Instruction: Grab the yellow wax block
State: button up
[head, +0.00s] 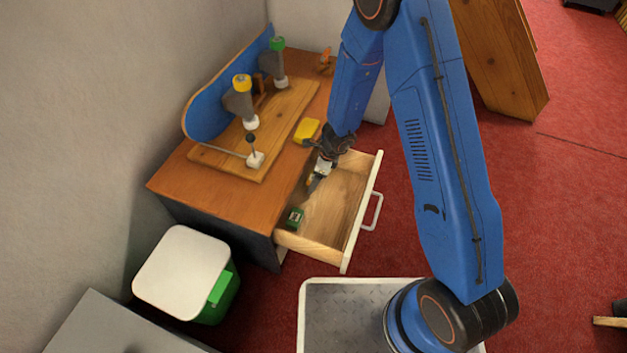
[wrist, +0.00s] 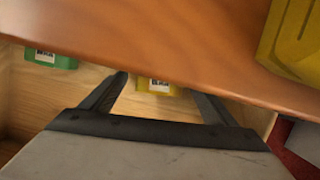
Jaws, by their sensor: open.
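My gripper (head: 321,172) is open and points down over the open drawer, by the bench's front edge. In the wrist view my gripper (wrist: 160,92) has a small yellow block (wrist: 155,86) with a pale label showing between its fingertips. This block lies in the drawer, partly hidden by the bench edge; I see no contact with the fingers. In the head view the yellow block (head: 309,180) is a small patch beside the gripper. A larger yellow object (head: 306,130) lies on the bench top, and it also shows in the wrist view (wrist: 292,40). I cannot tell by look which is wax.
A green block (head: 294,218) with a label lies in the near end of the drawer (head: 328,221); the green block also shows in the wrist view (wrist: 50,59). The bench top edge (wrist: 150,45) overhangs the drawer's back. A wooden board (head: 221,163) with fixtures stands behind.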

jog(key=shift+f, duration=0.15)
jog(key=shift+c, duration=0.5)
jog(key=c, duration=1)
jog(key=shift+c, duration=0.2)
